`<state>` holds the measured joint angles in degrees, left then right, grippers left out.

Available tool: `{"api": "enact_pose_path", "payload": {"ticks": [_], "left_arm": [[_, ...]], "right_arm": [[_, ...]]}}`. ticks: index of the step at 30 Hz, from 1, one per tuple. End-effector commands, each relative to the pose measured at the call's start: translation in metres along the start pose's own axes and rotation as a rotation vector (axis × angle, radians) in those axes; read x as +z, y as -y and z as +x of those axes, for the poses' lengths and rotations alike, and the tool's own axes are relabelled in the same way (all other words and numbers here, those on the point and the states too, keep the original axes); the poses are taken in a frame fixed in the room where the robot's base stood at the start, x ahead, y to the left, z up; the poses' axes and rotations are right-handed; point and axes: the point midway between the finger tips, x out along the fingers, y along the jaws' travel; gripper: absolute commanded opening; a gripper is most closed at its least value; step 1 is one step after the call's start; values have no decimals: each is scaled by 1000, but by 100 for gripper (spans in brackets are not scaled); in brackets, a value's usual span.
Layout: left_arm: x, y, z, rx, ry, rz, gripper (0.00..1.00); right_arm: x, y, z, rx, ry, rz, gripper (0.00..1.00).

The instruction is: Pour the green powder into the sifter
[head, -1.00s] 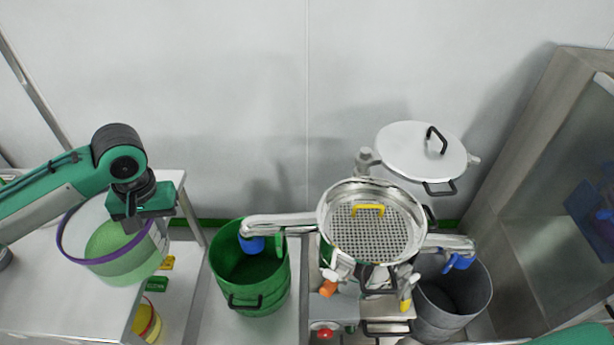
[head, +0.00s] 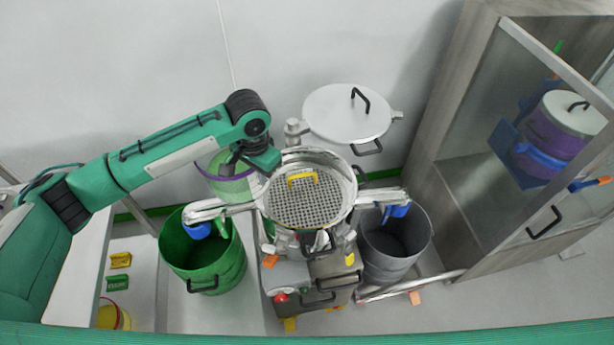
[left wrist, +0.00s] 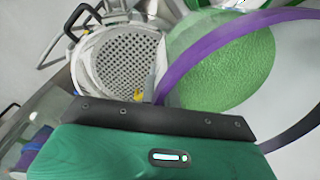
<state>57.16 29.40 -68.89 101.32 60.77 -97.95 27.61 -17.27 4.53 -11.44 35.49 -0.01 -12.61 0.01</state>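The sifter (head: 308,208) is a round steel pan with a perforated grid and a yellow handle, open on top at the middle of the head view. It also shows in the left wrist view (left wrist: 120,62). My left gripper (head: 246,160) is shut on the rim of a clear tub with a purple rim (head: 226,186), just left of and behind the sifter. Green powder (left wrist: 222,62) lies in the tub in the left wrist view. The tub is partly hidden by my arm and the sifter's outlet in the head view. My right gripper is out of view.
The sifter's round lid (head: 335,122) is swung aside behind it. A green bin (head: 205,270) stands under the left outlet and a grey bin (head: 395,258) under the right one. A glass-doored cabinet (head: 470,130) stands at the right.

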Motion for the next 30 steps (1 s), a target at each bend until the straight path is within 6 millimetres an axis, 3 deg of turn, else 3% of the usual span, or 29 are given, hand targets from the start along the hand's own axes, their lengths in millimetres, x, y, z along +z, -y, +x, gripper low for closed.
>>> {"api": "enact_pose_path", "payload": {"ticks": [1,6,15,24,30], "left_arm": [[-10,-12,-2,6,-3,66,0],[-39,-46,13,7,-15,309,0],[-76,-121,35,6,-26,745,0],[-95,-192,48,1,-29,1121,0],[-99,-214,52,-4,-30,1238,0]], "right_arm": [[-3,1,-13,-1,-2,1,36],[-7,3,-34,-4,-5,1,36],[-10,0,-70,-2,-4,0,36],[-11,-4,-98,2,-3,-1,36],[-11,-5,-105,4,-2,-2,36]]}}
